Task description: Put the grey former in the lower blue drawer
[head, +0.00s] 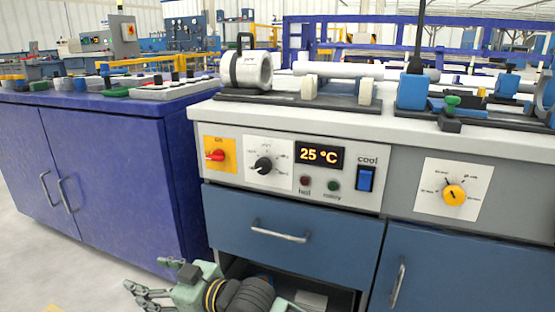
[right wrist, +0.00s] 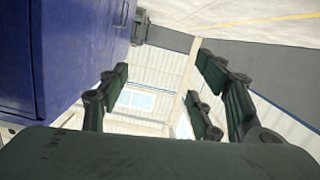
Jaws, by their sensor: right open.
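My right gripper (head: 140,290) is at the bottom of the head view, in front of and left of the blue-fronted cabinet. Its fingers are spread and point left. In the right wrist view its fingers (right wrist: 160,88) are apart with nothing between them. Below the closed upper blue drawer (head: 285,236) is a dark opening (head: 345,297), partly hidden by my right arm. A pale grey block (head: 311,300) shows there; I cannot tell whether it is the grey former. The lower drawer's front is not visible. My left gripper is not in view.
A dark blue cabinet (head: 95,185) stands at the left. A blue door (head: 455,275) is at the right. The worktop above the control panel (head: 290,165) carries a white cylinder (head: 250,72) and a long white pipe (head: 335,70). The floor at lower left is mostly clear.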

